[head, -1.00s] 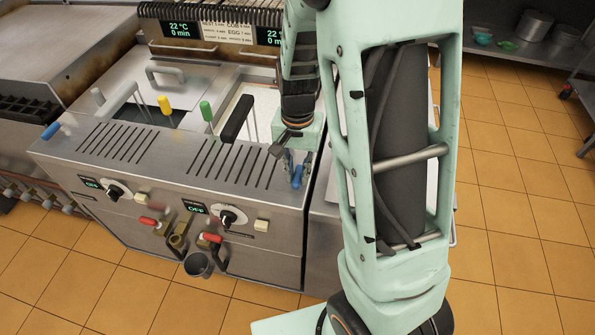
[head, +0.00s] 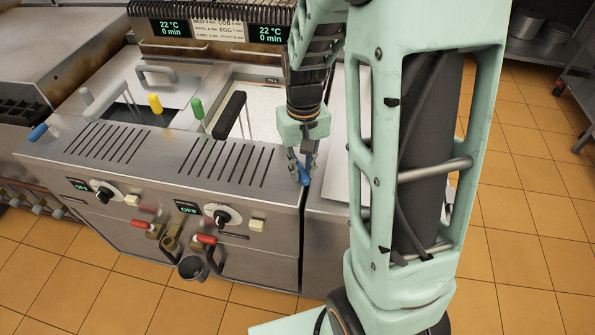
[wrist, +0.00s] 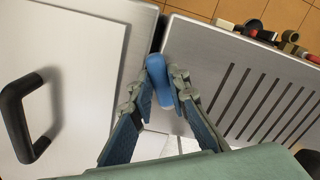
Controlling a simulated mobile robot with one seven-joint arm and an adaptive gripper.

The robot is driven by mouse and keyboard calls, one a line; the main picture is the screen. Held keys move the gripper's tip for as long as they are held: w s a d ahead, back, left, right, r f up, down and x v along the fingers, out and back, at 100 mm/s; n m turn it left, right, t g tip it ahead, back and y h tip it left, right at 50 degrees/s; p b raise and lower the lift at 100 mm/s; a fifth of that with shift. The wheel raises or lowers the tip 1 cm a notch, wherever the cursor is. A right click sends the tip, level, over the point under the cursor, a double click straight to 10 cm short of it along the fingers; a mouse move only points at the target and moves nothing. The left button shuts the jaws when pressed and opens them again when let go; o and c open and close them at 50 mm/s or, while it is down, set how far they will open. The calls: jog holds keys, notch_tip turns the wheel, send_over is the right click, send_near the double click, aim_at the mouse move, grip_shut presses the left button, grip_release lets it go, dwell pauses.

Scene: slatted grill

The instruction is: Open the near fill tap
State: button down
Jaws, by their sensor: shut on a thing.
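The near fill tap's blue handle (head: 304,176) sits at the right front corner of the fryer's steel top. It also shows in the wrist view (wrist: 157,72), near the gap between the fryer and the neighbouring steel cabinet. My gripper (head: 301,165) points down at it from above. In the wrist view my gripper's fingers (wrist: 161,95) are on both sides of the handle, shut on it. The tap's lower part is hidden by the fingers. A second blue handle (head: 38,132) is at the fryer's far left corner.
Dials and red-handled valves (head: 206,239) are on the front panel. A lid with a black handle (wrist: 22,115) is on the neighbouring cabinet.

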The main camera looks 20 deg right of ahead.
jog(key=shift+w+d+r+n+b, duration=0.1)
jog(key=shift+w+d+n+b, duration=0.3)
jog(key=shift+n, duration=1.2)
jog(key=shift+w+d+f+n, duration=0.15)
jog(key=shift+d+n, duration=0.5)
jog(key=shift+n, duration=0.95)
jog(key=shift+w+d+r+n+b, duration=0.2)
jog(key=shift+w+d+n, duration=0.25)
jog(key=shift+n, duration=1.15)
jog(key=shift+d, duration=0.1)
jog(key=c, duration=1.8)
grip_release()
jog(key=shift+s, duration=0.1)
jog(key=shift+c, duration=0.2)
notch_tip(320, 180, up, 12)
